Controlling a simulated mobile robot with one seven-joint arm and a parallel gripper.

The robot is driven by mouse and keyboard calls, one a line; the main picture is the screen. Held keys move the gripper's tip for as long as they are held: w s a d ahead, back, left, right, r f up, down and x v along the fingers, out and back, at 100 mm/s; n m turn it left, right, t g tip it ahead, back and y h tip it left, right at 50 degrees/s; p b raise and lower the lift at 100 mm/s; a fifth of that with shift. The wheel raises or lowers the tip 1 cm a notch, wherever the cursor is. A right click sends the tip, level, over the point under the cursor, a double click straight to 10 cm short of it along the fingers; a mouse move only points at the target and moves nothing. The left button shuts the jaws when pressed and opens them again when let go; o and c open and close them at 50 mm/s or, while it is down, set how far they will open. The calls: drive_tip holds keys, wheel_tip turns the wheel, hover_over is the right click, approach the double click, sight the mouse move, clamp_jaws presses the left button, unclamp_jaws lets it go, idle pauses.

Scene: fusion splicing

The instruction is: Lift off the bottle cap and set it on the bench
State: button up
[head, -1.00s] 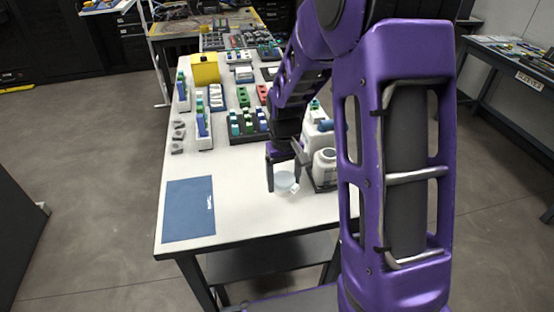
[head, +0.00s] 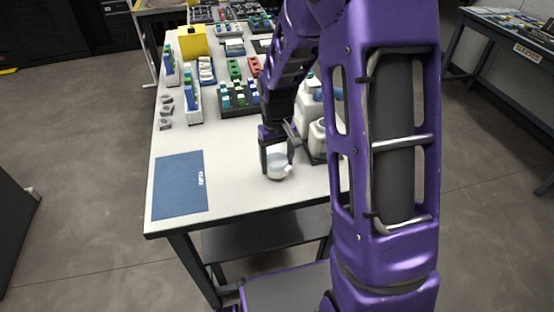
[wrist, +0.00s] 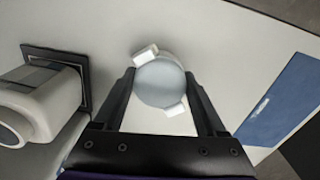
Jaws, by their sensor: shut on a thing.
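A round, pale blue piece (wrist: 161,83) with small white tabs at its rim sits between my fingertips; it looks like the cap. In the head view it shows as a pale, short round shape (head: 279,167) low over the front of the bench (head: 235,177). My gripper (head: 279,160) points down and is shut on it, one finger on each side; the fingers also show in the wrist view (wrist: 161,78). I cannot tell whether the piece touches the bench or sits on something beneath.
A blue mat (head: 180,187) lies at the front left. Bare bench lies between mat and gripper.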

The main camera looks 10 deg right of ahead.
drive_tip(key=shift+f, duration=0.35)
drive_tip(key=shift+s+f+b, duration=0.1)
drive_tip(key=shift+f+b, duration=0.3)
drive_tip(key=shift+f, duration=0.05)
idle(0.9)
drive_tip(key=o, duration=1.2)
drive_tip(key=shift+r+p, duration=2.4)
drive_tip(key=shift+r, duration=0.7)
